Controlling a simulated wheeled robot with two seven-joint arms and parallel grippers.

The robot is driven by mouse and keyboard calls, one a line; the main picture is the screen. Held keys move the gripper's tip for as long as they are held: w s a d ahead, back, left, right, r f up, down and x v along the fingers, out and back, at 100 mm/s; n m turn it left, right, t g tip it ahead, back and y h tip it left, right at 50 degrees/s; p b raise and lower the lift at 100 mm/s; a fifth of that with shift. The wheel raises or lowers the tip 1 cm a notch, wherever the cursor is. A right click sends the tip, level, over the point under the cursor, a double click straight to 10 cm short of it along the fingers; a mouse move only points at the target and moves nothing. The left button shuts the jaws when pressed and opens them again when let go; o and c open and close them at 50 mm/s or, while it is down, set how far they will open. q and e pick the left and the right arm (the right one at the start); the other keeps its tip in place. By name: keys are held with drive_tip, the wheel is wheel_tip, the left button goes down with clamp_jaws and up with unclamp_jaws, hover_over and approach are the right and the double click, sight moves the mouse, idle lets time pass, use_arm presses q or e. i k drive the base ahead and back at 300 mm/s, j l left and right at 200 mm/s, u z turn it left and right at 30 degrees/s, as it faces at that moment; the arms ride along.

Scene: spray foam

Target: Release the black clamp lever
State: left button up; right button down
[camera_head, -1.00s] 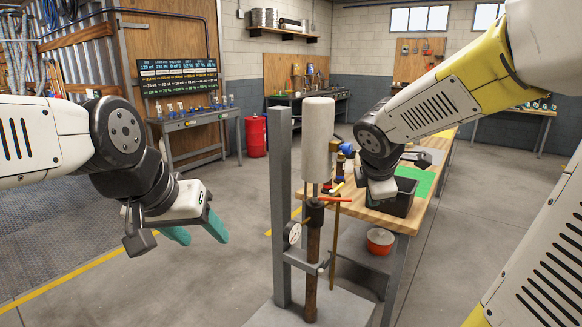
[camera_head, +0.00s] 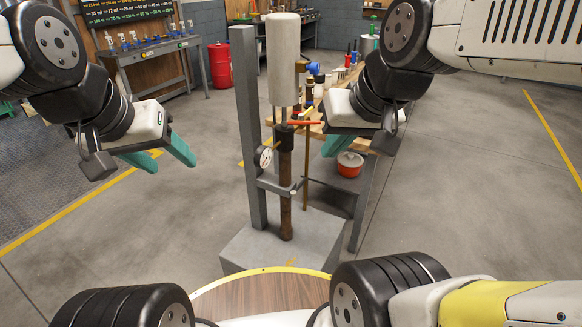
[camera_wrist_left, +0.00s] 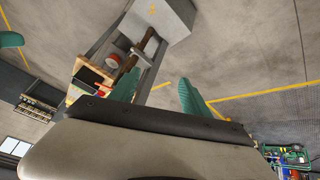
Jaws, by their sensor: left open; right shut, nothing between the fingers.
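A grey upright stand (camera_head: 250,150) holds a white cylinder (camera_head: 284,60) above a brown rusty pipe (camera_head: 286,195). A dark collar (camera_head: 285,138), a red lever (camera_head: 304,123) and a round gauge (camera_head: 264,157) sit at mid-height. A bracket (camera_head: 274,186) crosses the pipe below them. I cannot single out the black clamp lever. My left gripper (camera_head: 168,160) is open and empty, left of the stand; its spread teal fingers show in the left wrist view (camera_wrist_left: 158,92). My right gripper (camera_head: 332,147) is shut and empty, close to the stand's right side.
The stand rises from a grey block (camera_head: 285,240). A wooden bench and a red bowl (camera_head: 350,160) are behind my right gripper. A red barrel (camera_head: 220,66) stands at the back. Open concrete floor lies left and right.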

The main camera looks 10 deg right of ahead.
sight(293, 193)
drive_tip(key=i+j+z, duration=0.1)
drive_tip(key=z, duration=0.35)
drive_tip(key=i+j+z, duration=0.1)
drive_tip(key=j+z, duration=0.2)
drive_tip(key=z, duration=0.2)
drive_tip(key=j+z, duration=0.2)
drive_tip(key=z, duration=0.25)
drive_tip(key=j+z, duration=0.2)
drive_tip(key=j, duration=0.6)
drive_tip(key=j+z, duration=0.2)
drive_tip(key=j, duration=0.55)
drive_tip(key=k+j+z, duration=0.2)
drive_tip(key=j, duration=1.2)
drive_tip(key=i+l, duration=0.1)
drive_tip(key=l, duration=0.65)
drive_tip(key=i+l, duration=0.15)
drive_tip(key=l, duration=0.25)
